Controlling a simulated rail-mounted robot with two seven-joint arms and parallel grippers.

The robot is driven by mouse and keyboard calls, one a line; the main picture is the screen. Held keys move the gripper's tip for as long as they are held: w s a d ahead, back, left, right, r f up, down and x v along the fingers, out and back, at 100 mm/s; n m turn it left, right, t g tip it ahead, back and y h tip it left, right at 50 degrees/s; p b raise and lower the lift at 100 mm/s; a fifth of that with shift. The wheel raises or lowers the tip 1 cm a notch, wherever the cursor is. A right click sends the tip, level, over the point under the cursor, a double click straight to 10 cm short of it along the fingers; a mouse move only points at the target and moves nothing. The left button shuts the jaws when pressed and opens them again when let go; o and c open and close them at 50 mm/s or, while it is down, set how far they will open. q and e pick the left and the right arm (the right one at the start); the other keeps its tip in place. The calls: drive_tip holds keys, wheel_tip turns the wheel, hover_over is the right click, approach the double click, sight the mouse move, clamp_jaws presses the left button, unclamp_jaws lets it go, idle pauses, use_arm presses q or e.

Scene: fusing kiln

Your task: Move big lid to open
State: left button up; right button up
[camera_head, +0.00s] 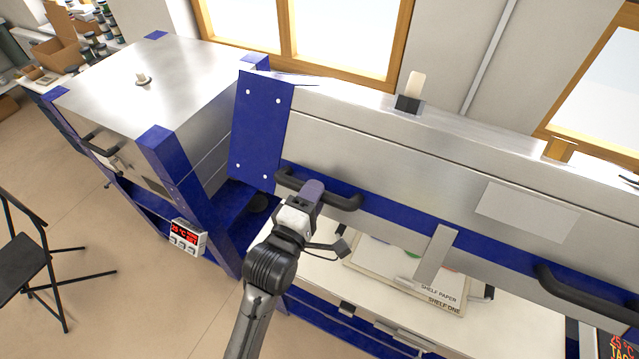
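The big lid (400,150) is a long silver panel with a blue band, on the large kiln at right. It stands raised, and the pale kiln bed (500,312) shows below it. Its left black handle (345,202) and right black handle (590,298) are on the front. My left gripper (311,193) is at the left handle and covers its middle; it seems to touch it. The fingers are hidden, so whether they are closed on the handle does not show. My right gripper is not in view.
A smaller kiln (160,75) with a closed top and blue corner posts stands at left. A controller box (188,238) is on its frame. A black chair (25,262) stands on the floor at far left. Shelf paper (400,278) lies on the bed.

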use_arm(q)
drive_tip(key=shift+x, duration=1.3)
clamp_jaws()
